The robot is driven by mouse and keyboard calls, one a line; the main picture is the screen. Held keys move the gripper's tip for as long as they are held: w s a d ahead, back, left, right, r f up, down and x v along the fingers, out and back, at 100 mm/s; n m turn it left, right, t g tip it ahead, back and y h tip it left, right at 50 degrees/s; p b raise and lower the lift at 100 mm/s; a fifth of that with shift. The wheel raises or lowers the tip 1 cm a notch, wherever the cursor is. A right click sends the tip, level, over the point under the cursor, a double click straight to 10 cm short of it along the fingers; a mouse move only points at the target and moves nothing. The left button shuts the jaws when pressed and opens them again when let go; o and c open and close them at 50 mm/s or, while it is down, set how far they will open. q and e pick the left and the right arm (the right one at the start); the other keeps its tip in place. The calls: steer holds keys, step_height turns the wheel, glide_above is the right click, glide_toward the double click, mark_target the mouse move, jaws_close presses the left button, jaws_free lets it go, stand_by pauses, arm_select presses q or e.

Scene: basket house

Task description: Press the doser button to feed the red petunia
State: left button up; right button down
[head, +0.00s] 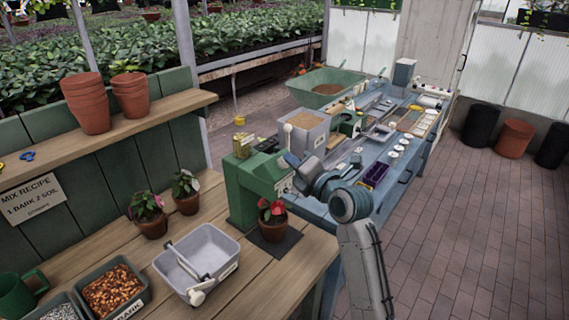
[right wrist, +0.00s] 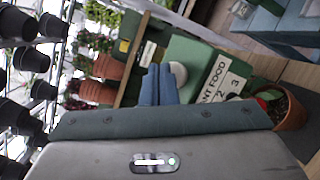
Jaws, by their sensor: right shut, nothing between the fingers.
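The green doser (head: 243,195) stands on the wooden bench, and its plant food label (right wrist: 222,82) shows in the right wrist view. The red petunia (head: 272,209) sits in a terracotta pot on a dark pad in front of the doser. The pot and part of the plant (right wrist: 290,108) also show at the right of the right wrist view. A round whitish button (right wrist: 179,73) is on the doser, partly behind my fingers. My right gripper (head: 290,161) is shut and empty, with its fingertips (right wrist: 158,70) close beside the button. I cannot tell whether they touch. My left gripper is out of view.
Two other potted petunias (head: 186,192) stand left of the doser. A blue workbench (head: 345,170) lies behind my right arm. The brick floor at right is open.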

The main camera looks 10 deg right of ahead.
steer(key=shift+w+a+f+b, duration=0.3)
steer(key=shift+f+b, duration=0.2)
steer(key=shift+b, duration=0.15)
stand_by(0.6)
steer(key=shift+d+r, duration=0.1)
steer(key=shift+r, duration=0.05)
steer(key=shift+s+d+r+p, duration=0.4)
steer(key=shift+s+r, duration=0.15)
steer(key=shift+r, duration=0.05)
stand_by(0.3)
steer(key=shift+s+d+r+p, duration=0.6)
steer(key=shift+s+r, duration=0.1)
steer(key=shift+r, duration=0.2)
steer(key=shift+s+d+r+p, duration=0.55)
steer(key=shift+s+r, duration=0.15)
steer(key=shift+r, duration=0.2)
steer(key=shift+a, duration=0.1)
stand_by(1.2)
